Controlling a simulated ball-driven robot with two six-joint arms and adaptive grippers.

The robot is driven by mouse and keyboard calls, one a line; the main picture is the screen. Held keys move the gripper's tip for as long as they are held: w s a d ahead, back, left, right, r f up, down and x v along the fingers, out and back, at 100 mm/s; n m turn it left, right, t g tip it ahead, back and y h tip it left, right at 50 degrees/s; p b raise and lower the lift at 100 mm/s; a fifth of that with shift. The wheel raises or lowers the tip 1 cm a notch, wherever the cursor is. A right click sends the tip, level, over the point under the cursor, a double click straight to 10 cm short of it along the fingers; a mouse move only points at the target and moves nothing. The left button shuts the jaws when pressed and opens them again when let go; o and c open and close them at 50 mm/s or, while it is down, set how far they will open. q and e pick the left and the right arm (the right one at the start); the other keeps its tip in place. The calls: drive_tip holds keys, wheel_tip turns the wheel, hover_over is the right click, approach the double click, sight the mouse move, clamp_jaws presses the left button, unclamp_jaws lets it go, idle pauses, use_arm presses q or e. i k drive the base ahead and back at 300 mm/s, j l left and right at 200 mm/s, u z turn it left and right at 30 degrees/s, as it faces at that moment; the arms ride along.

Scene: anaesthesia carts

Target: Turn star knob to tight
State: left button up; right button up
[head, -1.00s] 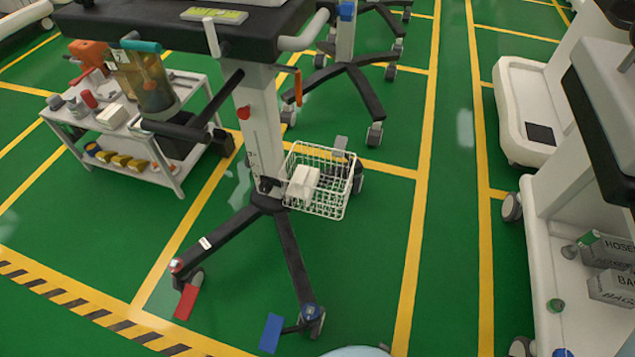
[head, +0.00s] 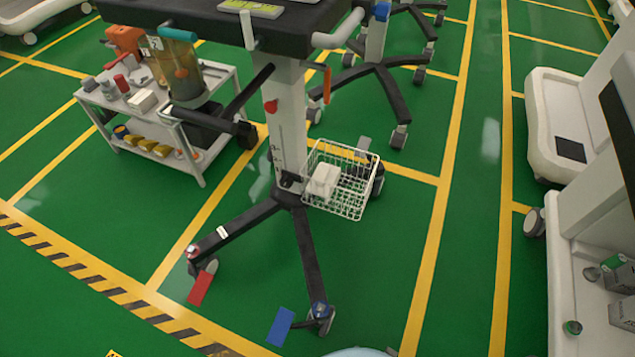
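A small red knob-like part (head: 270,106) sits on the left side of the white column (head: 288,130) of the cart with a dark top (head: 220,18). I take it for the star knob, but its star shape and whether it is tight or loose are too small to tell. Dark scale marks run down the column below it. Neither of my grippers is in view.
A white wire basket (head: 342,180) holding a white box hangs on the column's right. Dark base legs (head: 308,255) spread over the green floor. A grey shelf trolley (head: 190,143) stands left, and white carts (head: 590,235) stand right. A yellow-lined floor lane (head: 455,250) is clear.

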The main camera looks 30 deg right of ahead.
sight(287, 181)
drive_tip(key=j+z, duration=0.45)
drive_tip(key=j, duration=0.95)
drive_tip(key=i+j+z, duration=0.3)
drive_tip(key=i+j, duration=0.2)
